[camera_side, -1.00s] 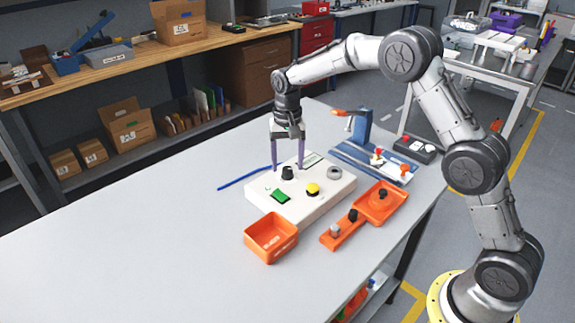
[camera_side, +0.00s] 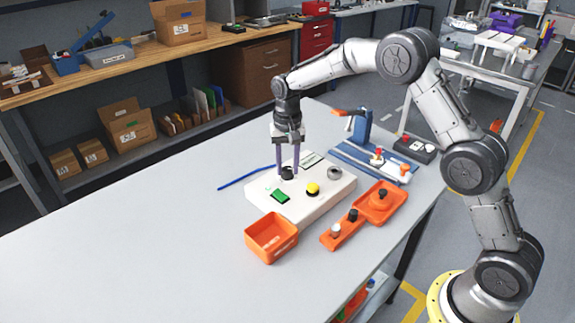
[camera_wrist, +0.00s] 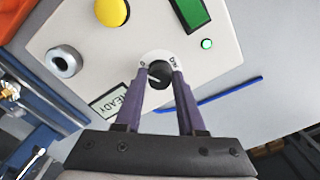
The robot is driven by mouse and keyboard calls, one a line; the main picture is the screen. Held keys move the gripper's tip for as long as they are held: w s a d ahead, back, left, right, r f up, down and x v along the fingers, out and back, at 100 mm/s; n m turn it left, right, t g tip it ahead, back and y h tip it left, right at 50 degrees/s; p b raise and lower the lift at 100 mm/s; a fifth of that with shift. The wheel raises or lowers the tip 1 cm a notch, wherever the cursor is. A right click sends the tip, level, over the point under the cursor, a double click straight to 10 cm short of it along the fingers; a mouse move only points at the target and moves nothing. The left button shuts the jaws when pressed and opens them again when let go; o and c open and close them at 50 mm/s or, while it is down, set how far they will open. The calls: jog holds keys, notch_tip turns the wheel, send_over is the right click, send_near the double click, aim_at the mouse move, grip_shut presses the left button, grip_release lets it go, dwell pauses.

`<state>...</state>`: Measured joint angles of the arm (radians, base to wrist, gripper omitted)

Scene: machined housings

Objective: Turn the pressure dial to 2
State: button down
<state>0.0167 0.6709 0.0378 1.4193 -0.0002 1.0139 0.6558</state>
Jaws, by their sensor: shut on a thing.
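The pressure dial is a black knob (camera_wrist: 159,74) on a white disc with markings, set in the white control panel (camera_wrist: 215,60). In the side view the black knob (camera_side: 287,173) sits near the panel's back left part. My gripper (camera_wrist: 159,76) has its two purple fingers around the knob, one on each side, shut on it. In the side view my gripper (camera_side: 287,172) points straight down at the knob. A pale pointer line shows on the knob, aimed left in the wrist view. The markings are partly hidden by the fingers, and I cannot read the pointed value.
A lit green lamp (camera_wrist: 206,43) is beside the rocker. An orange bin (camera_side: 270,238) and orange tray (camera_side: 380,203) stand in front.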

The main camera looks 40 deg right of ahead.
aim_at(288, 169)
jog(key=n, duration=0.4)
jog(key=shift+n, duration=2.4)
jog(key=c, duration=0.5)
grip_release()
jog(key=shift+r, duration=0.15)
notch_tip(288, 169, up, 14)
jog(key=shift+f, duration=0.2)
